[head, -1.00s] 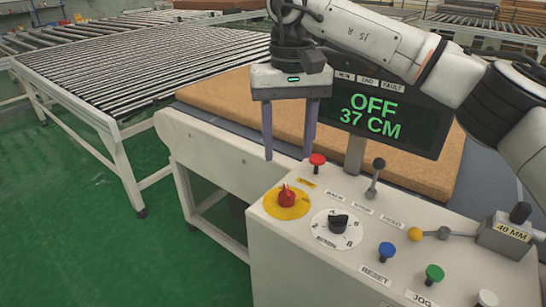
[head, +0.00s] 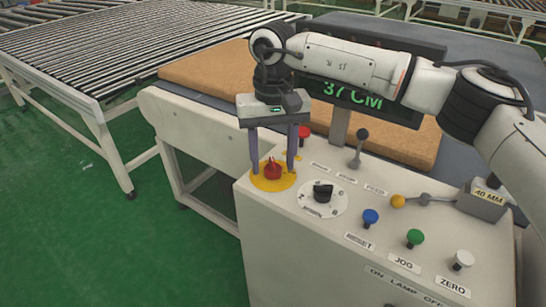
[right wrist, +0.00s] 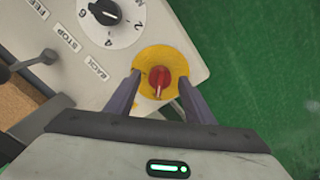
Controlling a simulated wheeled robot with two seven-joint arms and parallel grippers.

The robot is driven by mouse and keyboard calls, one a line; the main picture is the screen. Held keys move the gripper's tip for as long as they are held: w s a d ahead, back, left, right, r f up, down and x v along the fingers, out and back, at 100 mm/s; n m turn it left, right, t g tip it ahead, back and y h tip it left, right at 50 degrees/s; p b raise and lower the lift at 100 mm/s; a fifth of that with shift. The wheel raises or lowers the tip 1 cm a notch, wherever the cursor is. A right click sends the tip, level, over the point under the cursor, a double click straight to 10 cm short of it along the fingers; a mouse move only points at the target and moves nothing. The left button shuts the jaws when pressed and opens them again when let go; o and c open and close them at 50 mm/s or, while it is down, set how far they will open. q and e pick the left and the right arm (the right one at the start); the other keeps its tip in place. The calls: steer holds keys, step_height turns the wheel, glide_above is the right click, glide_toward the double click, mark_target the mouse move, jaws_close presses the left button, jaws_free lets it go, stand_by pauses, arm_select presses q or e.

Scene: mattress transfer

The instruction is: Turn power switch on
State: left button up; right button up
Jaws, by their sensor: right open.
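The power switch is a red rotary knob (head: 272,170) on a yellow round plate (head: 266,184), at the left corner of the control panel. My right gripper (head: 272,172) is open, pointing down over it, with one finger on each side of the knob. In the right wrist view the red knob (right wrist: 159,80) shows between the two open fingertips, a little beyond them, with a gap on both sides. I cannot tell how far the tips are above the plate. My left gripper is not in view.
A display (head: 370,98) reading 37 CM stands behind, partly hidden by my arm. A brown mattress lies beyond.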

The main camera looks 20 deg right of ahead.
steer(key=c, duration=1)
steer(key=shift+c, duration=0.2)
steer(key=shift+m, duration=0.3)
steer(key=m, duration=0.3)
steer(key=shift+m, duration=0.4)
steer(key=m, duration=0.4)
steer(key=shift+m, duration=0.3)
steer(key=m, duration=0.4)
steer(key=shift+r, duration=0.1)
steer(key=shift+w+m, duration=0.1)
steer(key=shift+m, duration=2.4)
